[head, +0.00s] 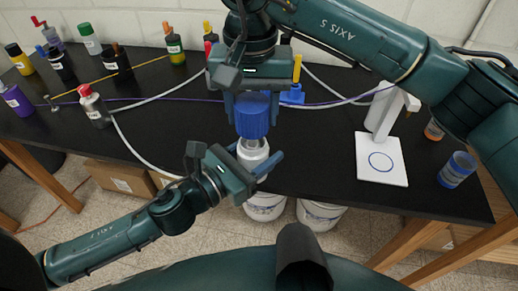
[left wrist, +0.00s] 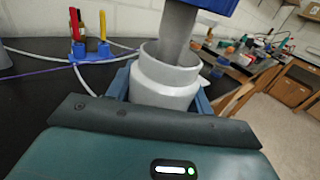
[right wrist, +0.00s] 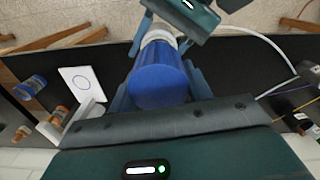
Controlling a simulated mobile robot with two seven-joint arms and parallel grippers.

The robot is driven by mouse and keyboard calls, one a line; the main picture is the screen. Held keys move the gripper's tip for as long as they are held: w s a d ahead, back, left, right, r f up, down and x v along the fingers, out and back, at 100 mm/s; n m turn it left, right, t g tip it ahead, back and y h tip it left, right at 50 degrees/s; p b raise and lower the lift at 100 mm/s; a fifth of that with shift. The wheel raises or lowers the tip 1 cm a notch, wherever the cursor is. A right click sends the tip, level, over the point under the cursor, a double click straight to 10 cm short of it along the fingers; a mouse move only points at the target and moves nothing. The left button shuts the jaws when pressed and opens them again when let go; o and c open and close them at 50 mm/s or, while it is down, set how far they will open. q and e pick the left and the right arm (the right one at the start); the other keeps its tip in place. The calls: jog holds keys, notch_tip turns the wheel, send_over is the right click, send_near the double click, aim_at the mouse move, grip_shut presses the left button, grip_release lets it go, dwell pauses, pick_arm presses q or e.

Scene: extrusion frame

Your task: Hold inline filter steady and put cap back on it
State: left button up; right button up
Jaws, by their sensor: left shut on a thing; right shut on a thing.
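The inline filter's white body (head: 251,153) stands upright with its open mouth up; it also shows in the left wrist view (left wrist: 166,92). My left gripper (head: 254,160) is shut on the body from the front. The blue ribbed cap (head: 253,117) is above the body, held by my right gripper (head: 252,105), which is shut on it; the cap fills the middle of the right wrist view (right wrist: 158,78). In the left wrist view, a grey cylinder (left wrist: 177,28) runs from under the cap down into the body's mouth. A gap shows between cap and rim.
A blue holder (head: 292,96) is behind the grippers. Several bottles stand at left, with tubing across the table. White buckets (head: 265,207) are below the front edge.

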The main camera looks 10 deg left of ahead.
aim_at(253, 158)
jog(key=shift+f, duration=0.7)
jog(key=shift+s, duration=0.1)
jog(key=shift+f, duration=0.9)
jog(key=shift+f, duration=0.5)
